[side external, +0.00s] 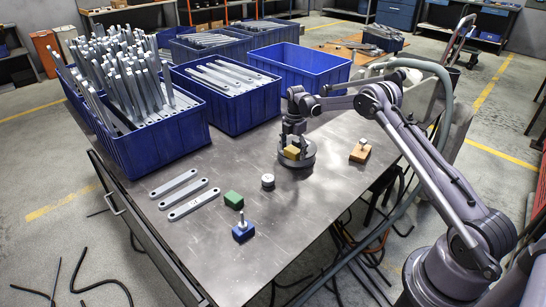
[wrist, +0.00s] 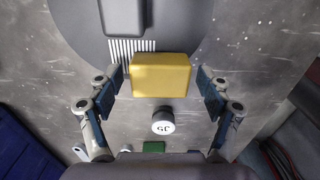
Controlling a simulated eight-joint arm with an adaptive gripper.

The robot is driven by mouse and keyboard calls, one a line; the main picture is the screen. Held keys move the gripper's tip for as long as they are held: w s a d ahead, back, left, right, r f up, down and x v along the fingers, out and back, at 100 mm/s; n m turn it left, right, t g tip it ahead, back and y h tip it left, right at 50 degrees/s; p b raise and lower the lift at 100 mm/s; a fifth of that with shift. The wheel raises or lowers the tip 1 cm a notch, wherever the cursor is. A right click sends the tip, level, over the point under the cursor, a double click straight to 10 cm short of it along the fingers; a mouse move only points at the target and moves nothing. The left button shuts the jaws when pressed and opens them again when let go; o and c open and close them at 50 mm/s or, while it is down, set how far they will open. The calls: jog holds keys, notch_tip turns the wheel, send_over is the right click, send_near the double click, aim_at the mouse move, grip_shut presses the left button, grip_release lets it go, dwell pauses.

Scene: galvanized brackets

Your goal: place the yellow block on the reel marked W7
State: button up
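The yellow block (side external: 292,153) is at the front part of a round dark grey reel (side external: 301,163) on the metal table. In the wrist view the yellow block (wrist: 160,76) lies between the two fingers of my gripper (wrist: 160,82), with a narrow gap on each side. The block overlaps the near edge of the grey reel (wrist: 185,30), which bears white stripes; I cannot read W7 on it. My gripper (side external: 293,141) is open around the block, low over the reel. Whether the block's underside touches the reel is hidden.
A small white-topped cylinder (side external: 268,180), a green block (side external: 233,199) and a blue block with a peg (side external: 243,231) stand nearby. A wooden block with a knob (side external: 360,152) is to the right. Flat brackets (side external: 188,204) lie left. Blue bins (side external: 165,140) line the back.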

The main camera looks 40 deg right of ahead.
aim_at(293, 149)
jog(key=shift+r, duration=0.1)
jog(key=s+a+r+m+t, duration=0.15)
jog(key=a+r, duration=0.25)
jog(key=r, duration=0.7)
jog(key=s+a+r+m, duration=0.2)
jog(key=a+r+m, duration=0.1)
jog(key=r, duration=0.8)
jog(key=s+a+r+m+t, duration=0.2)
jog(key=s+a+r+m, duration=0.15)
jog(key=s+a, duration=0.35)
jog(key=s+a+r+m+t, duration=0.2)
jog(key=s+a+m, duration=0.3)
jog(key=s, duration=0.4)
jog(key=s+a+f+m+t, duration=0.1)
jog(key=s+a+f+m, duration=0.1)
jog(key=s, duration=0.3)
jog(key=s+a+f+m, duration=0.2)
jog(key=s+f+m, duration=0.1)
jog(key=s, duration=0.2)
jog(key=shift+s+f+t, duration=0.2)
jog(key=shift+s+t, duration=0.15)
jog(key=shift+s, duration=0.05)
